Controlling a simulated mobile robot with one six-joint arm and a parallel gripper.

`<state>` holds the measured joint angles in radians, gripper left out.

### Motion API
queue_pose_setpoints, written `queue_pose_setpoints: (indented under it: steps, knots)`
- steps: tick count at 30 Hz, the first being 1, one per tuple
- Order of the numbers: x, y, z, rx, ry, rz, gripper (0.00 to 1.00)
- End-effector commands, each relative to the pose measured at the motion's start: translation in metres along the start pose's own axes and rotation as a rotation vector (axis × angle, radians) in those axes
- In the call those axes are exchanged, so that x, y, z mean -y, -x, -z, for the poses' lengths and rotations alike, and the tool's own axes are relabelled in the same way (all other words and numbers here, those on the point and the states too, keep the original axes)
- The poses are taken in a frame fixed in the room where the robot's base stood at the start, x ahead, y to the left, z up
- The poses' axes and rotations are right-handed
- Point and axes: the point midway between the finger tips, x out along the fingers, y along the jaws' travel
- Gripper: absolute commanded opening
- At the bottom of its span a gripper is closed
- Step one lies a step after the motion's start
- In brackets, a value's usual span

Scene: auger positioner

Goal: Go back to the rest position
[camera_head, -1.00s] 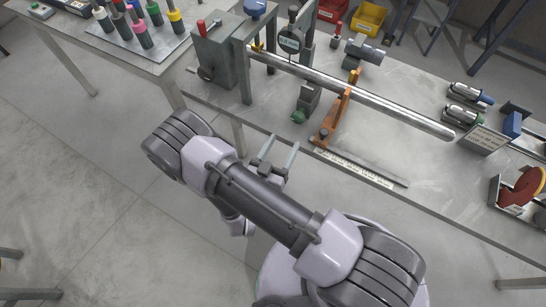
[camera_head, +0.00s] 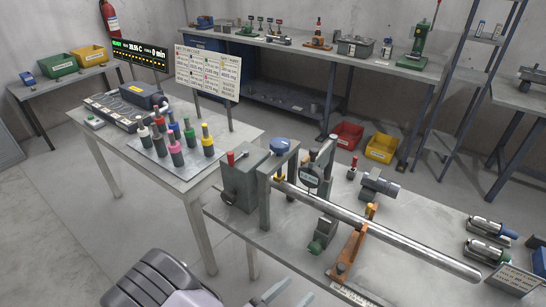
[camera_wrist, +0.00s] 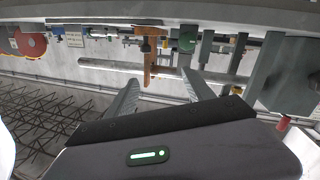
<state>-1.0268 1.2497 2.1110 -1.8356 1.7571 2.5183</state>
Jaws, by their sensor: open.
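My gripper (camera_head: 284,296) shows at the bottom edge of the head view, in front of the workbench's near edge; most of my arm is cut off below. In the wrist view my gripper (camera_wrist: 165,95) has its two fingers spread apart with nothing between them. Beyond the fingers is the bench with a long steel bar (camera_head: 400,243) held in a fixture. The bar also shows in the wrist view (camera_wrist: 110,66). An orange stand (camera_head: 352,245) supports the bar, and it shows ahead of the fingers in the wrist view (camera_wrist: 149,60).
A side table (camera_head: 195,178) with several coloured-top tools is at the left. Red (camera_head: 346,135) and yellow (camera_head: 382,147) bins lie behind. Floor at left (camera_head: 50,240) is clear.

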Motion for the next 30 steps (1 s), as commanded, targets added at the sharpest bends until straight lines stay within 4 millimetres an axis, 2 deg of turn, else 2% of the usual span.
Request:
queue_pose_setpoints:
  steps: [1, 3, 6, 9, 11, 13, 15, 18, 21, 24, 30]
  knots:
    - [-0.019, -0.011, 0.028, 0.102, 0.04, -0.127, 0.61]
    - [-0.057, -0.022, 0.057, 0.312, 0.136, -0.289, 0.61]
    - [-0.109, -0.021, 0.086, 0.688, 0.223, -0.384, 0.61]
    - [-0.147, -0.005, 0.108, 1.069, 0.22, -0.287, 0.61]
    - [-0.161, 0.009, 0.122, 1.248, 0.168, -0.141, 0.61]
    - [-0.168, 0.023, 0.143, 1.367, 0.076, 0.092, 0.61]
    - [-0.169, 0.034, 0.167, 1.377, -0.03, 0.335, 0.61]
    - [-0.17, 0.042, 0.203, 1.259, -0.148, 0.607, 0.61]
    - [-0.172, 0.044, 0.23, 1.119, -0.209, 0.756, 0.61]
    - [-0.174, 0.045, 0.242, 1.044, -0.228, 0.814, 0.61]
    - [-0.173, 0.046, 0.244, 1.034, -0.227, 0.824, 0.61]
